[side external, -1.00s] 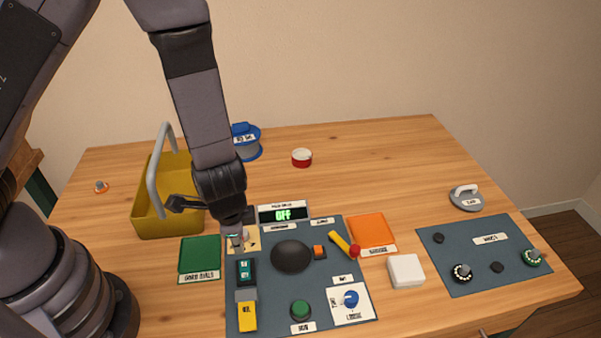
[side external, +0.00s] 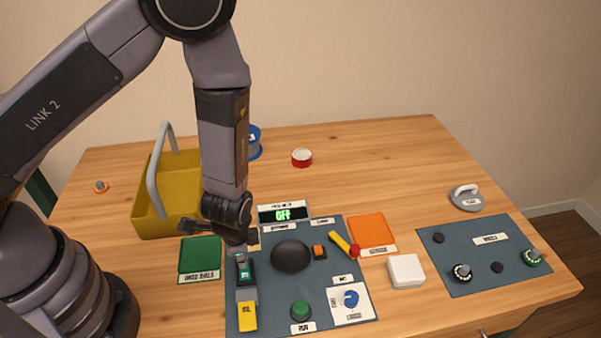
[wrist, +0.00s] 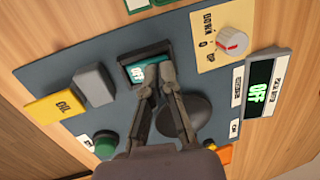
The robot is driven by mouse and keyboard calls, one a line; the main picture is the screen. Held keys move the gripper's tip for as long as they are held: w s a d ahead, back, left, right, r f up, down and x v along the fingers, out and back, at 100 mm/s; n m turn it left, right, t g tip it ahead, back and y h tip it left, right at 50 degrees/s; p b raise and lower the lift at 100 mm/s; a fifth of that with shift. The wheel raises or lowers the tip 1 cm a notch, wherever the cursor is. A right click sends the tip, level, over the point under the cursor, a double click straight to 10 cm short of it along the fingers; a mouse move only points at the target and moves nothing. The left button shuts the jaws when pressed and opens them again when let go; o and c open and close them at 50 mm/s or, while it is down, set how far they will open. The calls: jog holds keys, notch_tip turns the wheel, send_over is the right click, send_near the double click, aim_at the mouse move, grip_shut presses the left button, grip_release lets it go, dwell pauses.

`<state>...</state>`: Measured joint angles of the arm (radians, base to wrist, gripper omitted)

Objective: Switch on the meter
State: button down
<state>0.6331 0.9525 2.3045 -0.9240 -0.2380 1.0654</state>
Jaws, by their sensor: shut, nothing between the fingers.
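The meter display (side external: 283,213) at the back of the blue-grey panel reads OFF in green; the wrist view shows the same display (wrist: 261,92). A teal rocker switch (side external: 245,270) in a black frame sits at the panel's left side, behind the grey and yellow block. It also shows in the wrist view (wrist: 137,72), with white lettering partly hidden by my fingers. My gripper (side external: 240,252) points down over this switch, shut and empty. In the wrist view its fingertips (wrist: 155,73) overlap the switch; I cannot tell whether they touch it.
The panel also holds a black dome (side external: 291,256), a green button (side external: 300,310), a yellow lever with red ball (side external: 344,244) and a blue knob (side external: 351,299). A white-red knob (wrist: 233,40) stands near the switch. A yellow basket (side external: 150,215) stands behind left.

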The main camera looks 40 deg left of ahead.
jog(key=shift+w+a+f, duration=0.1)
jog(key=shift+f, duration=0.15)
dwell(0.4)
jog(key=shift+s+d+r, duration=0.15)
jog(key=shift+s+d, duration=0.4)
jog(key=shift+s, duration=0.05)
jog(key=shift+r, duration=0.1)
notch_tip(320, 180, up, 14)
jog(key=s+d, duration=0.2)
jog(key=shift+f, duration=0.2)
dwell(0.6)
jog(key=shift+w, duration=0.1)
